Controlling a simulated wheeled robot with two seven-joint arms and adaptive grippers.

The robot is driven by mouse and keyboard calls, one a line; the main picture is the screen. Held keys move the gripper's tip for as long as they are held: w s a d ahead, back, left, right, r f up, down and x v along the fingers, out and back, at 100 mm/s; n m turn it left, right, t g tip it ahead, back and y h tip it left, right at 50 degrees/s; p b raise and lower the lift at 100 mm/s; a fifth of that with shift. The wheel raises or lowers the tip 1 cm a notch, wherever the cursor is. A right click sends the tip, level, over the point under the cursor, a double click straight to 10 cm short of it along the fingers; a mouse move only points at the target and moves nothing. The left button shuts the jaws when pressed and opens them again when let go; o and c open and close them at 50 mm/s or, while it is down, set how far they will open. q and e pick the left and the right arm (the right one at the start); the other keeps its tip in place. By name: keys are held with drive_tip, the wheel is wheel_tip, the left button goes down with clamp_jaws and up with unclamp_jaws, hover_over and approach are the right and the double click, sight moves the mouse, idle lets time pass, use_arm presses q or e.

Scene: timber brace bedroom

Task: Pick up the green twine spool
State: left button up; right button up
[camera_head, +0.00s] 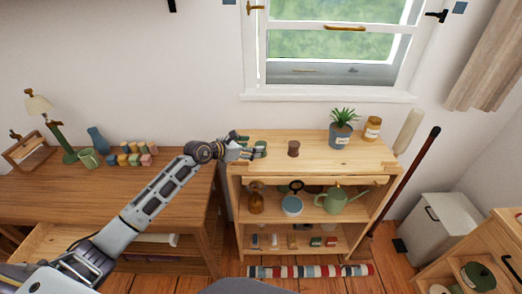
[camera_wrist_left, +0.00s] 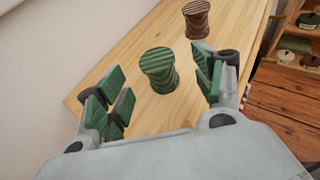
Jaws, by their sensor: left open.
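The green twine spool (camera_wrist_left: 159,70) stands upright on the light wooden shelf top (camera_wrist_left: 115,65), and in the head view it shows beside my left gripper's fingers (camera_head: 261,149). My left gripper (camera_wrist_left: 160,98) is open, with its green-padded fingers on either side of the view. The spool is ahead of and between the fingers, with clear gaps on both sides. In the head view my left gripper (camera_head: 250,148) reaches over the left end of the shelf top. My right gripper does not show.
A brown spool (camera_head: 293,148) stands to the right of the green one and shows in the wrist view too (camera_wrist_left: 196,19). A potted plant (camera_head: 341,132) and a jar (camera_head: 372,128) stand farther right. The wall is close behind the shelf top.

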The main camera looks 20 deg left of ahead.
use_arm(q)
drive_tip(key=shift+w+d+f, duration=0.2)
drive_tip(key=shift+w+d, duration=0.15)
drive_tip(key=shift+w, duration=0.05)
drive_tip(key=shift+w+f, duration=0.1)
drive_tip(key=shift+w, duration=0.05)
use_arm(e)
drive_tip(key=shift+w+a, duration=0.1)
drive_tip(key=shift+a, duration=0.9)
